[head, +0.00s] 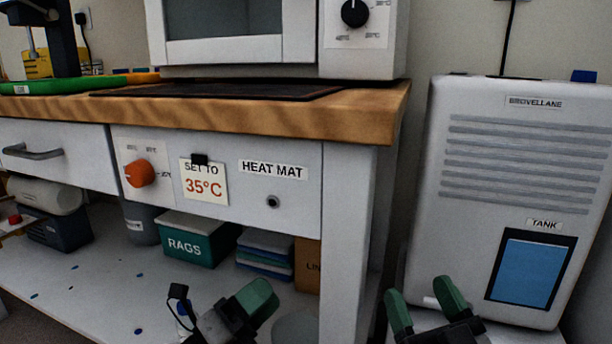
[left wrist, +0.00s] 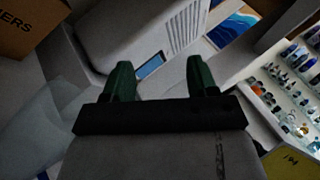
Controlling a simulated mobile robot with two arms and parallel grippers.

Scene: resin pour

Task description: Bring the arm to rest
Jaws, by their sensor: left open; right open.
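My left gripper (head: 240,308) is low in the head view, in front of the bench's lower shelf. One green finger shows clearly there. In the left wrist view, the two green fingers of my left gripper (left wrist: 162,80) stand apart with nothing between them. My right gripper (head: 427,302) is at the bottom of the head view, right of the bench leg and in front of the white unit's lower left part. Its two green fingers are apart and no object shows between them.
The wooden bench (head: 250,118) has a heat mat dial (head: 139,173) on its front. A rags box (head: 190,243) sits on the lower shelf. A white dehumidifier-like unit (head: 470,180) stands at right. The left wrist view shows a cardboard box (left wrist: 30,25) and many small items at right.

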